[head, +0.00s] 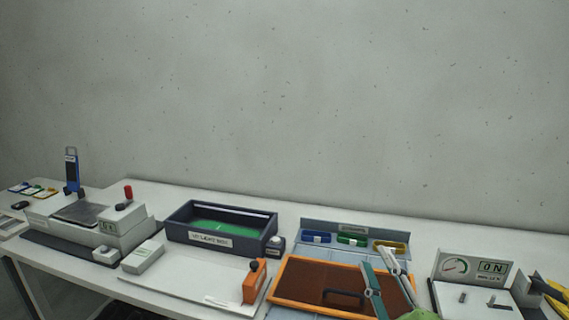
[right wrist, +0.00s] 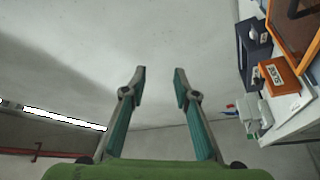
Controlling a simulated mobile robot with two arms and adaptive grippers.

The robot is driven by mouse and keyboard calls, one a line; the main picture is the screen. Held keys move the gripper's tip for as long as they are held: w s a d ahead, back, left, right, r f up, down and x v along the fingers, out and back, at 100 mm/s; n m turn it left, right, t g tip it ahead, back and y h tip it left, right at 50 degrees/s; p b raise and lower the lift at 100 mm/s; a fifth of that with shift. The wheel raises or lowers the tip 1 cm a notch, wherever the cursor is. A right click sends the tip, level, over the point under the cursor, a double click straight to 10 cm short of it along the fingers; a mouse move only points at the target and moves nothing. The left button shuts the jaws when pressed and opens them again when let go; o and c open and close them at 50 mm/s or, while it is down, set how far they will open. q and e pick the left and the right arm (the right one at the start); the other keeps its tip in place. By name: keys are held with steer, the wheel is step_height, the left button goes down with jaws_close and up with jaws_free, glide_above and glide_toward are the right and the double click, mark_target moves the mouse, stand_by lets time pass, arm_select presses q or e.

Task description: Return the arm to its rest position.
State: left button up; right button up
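My right gripper (head: 378,262) shows at the lower right of the head view, in front of the orange-rimmed tray with a brown inside (head: 290,270). Its two grey and teal fingers stand apart, with nothing between them. In the right wrist view the same gripper (right wrist: 160,72) points at bare wall, with a clear gap between its fingertips. The bench lies off to the right there. My left gripper is in neither view.
The white bench (head: 285,213) runs along a grey wall. It holds a dark blue bin (head: 180,231), an orange block (head: 254,282), a grey rack with coloured parts (head: 322,228), a gauge panel (head: 470,268) and a machine with a red knob (head: 128,193). Space above is clear.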

steer(key=s+d+f+m+g+h, duration=0.25)
steer(key=s+f+m+g, duration=0.2)
steer(key=f, duration=0.75)
steer(key=s+d+f+m+g+h, duration=0.2)
steer(key=s+d+f+m+g, duration=0.25)
steer(key=f, duration=0.65)
steer(key=s+a+f+m+g+y, duration=0.15)
steer(key=s+f+g, duration=0.3)
steer(key=s, duration=0.45)
steer(key=s+a+f+m+g+y, duration=0.1)
steer(key=s+a+f+g, duration=0.25)
steer(key=s+f, duration=0.4)
steer(key=s+f+g, duration=0.1)
steer(key=s+f, duration=0.2)
steer(key=f, duration=2.1)
steer(key=s+d+f, duration=0.2)
steer(key=s+f, duration=0.6)
steer(key=s+d+f+g, duration=0.1)
steer(key=s+d+f, duration=0.1)
steer(key=s+f, duration=0.7)
steer(key=shift+s+f+n+g+h, duration=0.15)
steer(key=shift+s+n+g+h, duration=0.05)
steer(key=shift+n+g+h, duration=0.15)
